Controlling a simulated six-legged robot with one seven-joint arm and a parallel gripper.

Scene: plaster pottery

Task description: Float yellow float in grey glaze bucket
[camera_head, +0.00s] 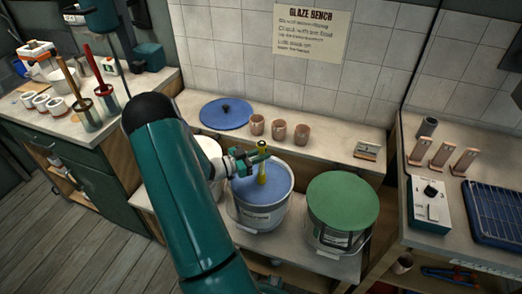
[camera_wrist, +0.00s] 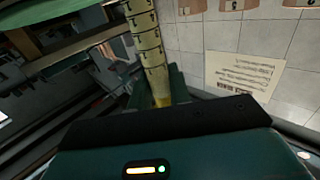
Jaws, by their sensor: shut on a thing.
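The grey bucket (camera_head: 260,215) stands on the low shelf, open, with blue glaze (camera_head: 250,191) inside. My gripper (camera_head: 256,162) is over the bucket and shut on the yellow float (camera_head: 262,173). The float is upright in the head view, with its lower end over or at the glaze. I cannot tell whether it touches the surface. In the wrist view the float (camera_wrist: 149,50) shows as a pale stem with black scale marks, yellow near the jaws. The jaws are partly hidden there behind the gripper body.
A bucket with a green lid (camera_head: 343,202) stands right of the grey bucket. A white bucket (camera_head: 208,155) is on the left, partly behind my arm. A blue lid (camera_head: 226,113) and three cups (camera_head: 279,130) are on the ledge behind. A control box (camera_head: 431,205) is at right.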

